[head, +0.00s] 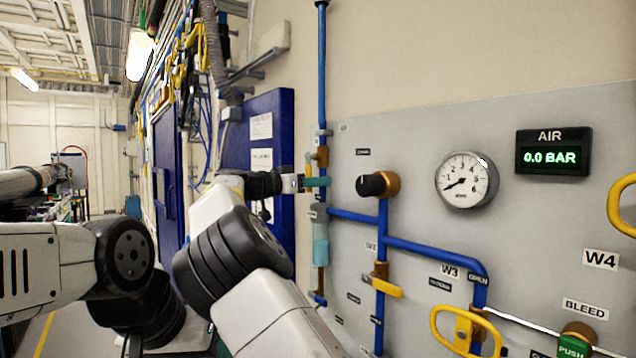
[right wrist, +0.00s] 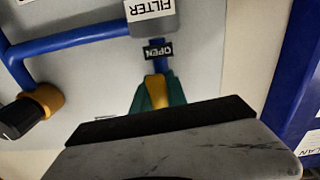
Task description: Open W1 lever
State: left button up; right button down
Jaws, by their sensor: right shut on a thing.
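My right gripper (head: 316,182) reaches the left edge of the grey valve panel, at the vertical blue pipe. Its teal fingertips are shut on a yellow lever (head: 311,160), which I take to be the W1 lever; no W1 label is readable. In the right wrist view the yellow lever (right wrist: 155,90) shows between the green fingertips (right wrist: 157,98), with an OPEN label (right wrist: 157,49) just beyond it. The lever's pivot is largely hidden by the gripper. My left gripper is not in view.
The panel (head: 420,130) carries a black regulator knob (head: 371,185), a round gauge (head: 467,180), and an AIR display (head: 553,153) reading 0.0 BAR. Yellow handles (head: 467,328) sit lower right, near a green PUSH button (head: 573,346). A blue cabinet (head: 284,130) stands close behind my right gripper.

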jog(key=shift+w+a+f+m, duration=0.1)
jog(key=shift+w+a+m, duration=0.15)
jog(key=shift+m, duration=0.15)
jog(key=c, duration=1.3)
grip_release()
